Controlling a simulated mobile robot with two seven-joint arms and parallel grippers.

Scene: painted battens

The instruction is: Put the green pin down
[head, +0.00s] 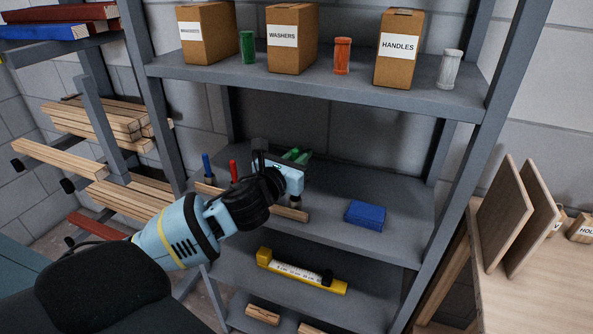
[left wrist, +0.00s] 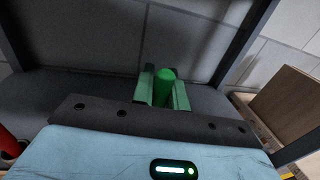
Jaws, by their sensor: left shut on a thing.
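The green pin (left wrist: 165,88) stands between the two green fingers of my left gripper (left wrist: 163,92) in the left wrist view. In the head view my left gripper (head: 297,156) is over the middle shelf, shut on the pin, which is hard to separate from the fingers there. A wooden strip (head: 211,189) lies on that shelf below the gripper. A blue pin (head: 206,165) and a red pin (head: 233,171) stand upright at its left part. My gripper and wrist hide the strip's middle. I cannot tell how high the green pin is above the shelf. My right gripper is not in view.
A blue block (head: 365,214) lies on the middle shelf (head: 400,230) to the right. Cardboard boxes (head: 292,38) and coloured jars (head: 342,56) stand on the shelf above. A yellow level (head: 300,272) lies on the shelf below. Shelf posts (head: 455,190) bound the space.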

